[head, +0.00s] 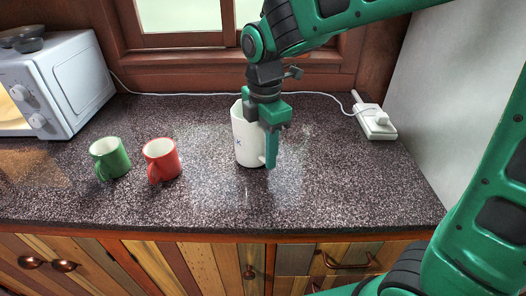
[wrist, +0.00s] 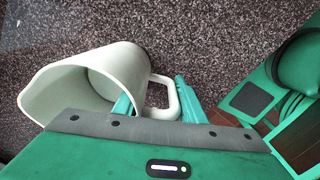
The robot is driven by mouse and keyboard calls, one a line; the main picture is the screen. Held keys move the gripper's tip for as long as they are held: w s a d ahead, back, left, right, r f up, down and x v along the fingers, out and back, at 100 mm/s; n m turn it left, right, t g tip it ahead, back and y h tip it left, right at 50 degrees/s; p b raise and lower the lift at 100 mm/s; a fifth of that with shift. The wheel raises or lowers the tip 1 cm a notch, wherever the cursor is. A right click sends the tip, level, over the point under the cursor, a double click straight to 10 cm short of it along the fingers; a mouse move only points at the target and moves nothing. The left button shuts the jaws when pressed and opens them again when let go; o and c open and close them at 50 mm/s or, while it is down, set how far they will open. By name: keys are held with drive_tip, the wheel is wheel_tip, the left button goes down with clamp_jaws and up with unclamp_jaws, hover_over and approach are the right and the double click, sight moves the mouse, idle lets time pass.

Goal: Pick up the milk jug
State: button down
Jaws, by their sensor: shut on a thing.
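The white milk jug (head: 247,143) stands on the speckled countertop near its middle, in front of the window. In the wrist view the jug (wrist: 105,72) shows its open mouth toward the lower left and its handle on the right. My gripper (head: 270,150) is over the jug's right side, pointing down. The fingertips are partly hidden, and whether the jug touches the counter is hard to tell.
A red mug (head: 161,161) and a green mug (head: 110,158) stand to the left of the jug. A white microwave (head: 62,85) is at the far left. A white power strip (head: 375,122) with a cable lies at the right. The counter's front middle is clear.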

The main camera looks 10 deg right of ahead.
drive_tip(key=shift+r, duration=0.85)
drive_tip(key=shift+a+r, duration=0.2)
drive_tip(key=shift+r, duration=0.6)
drive_tip(key=s+a+r, duration=0.5)
drive_tip(key=a+r, duration=0.1)
drive_tip(key=a, duration=0.3)
drive_tip(key=shift+s+a+r, duration=0.3)
drive_tip(key=shift+a, duration=0.05)
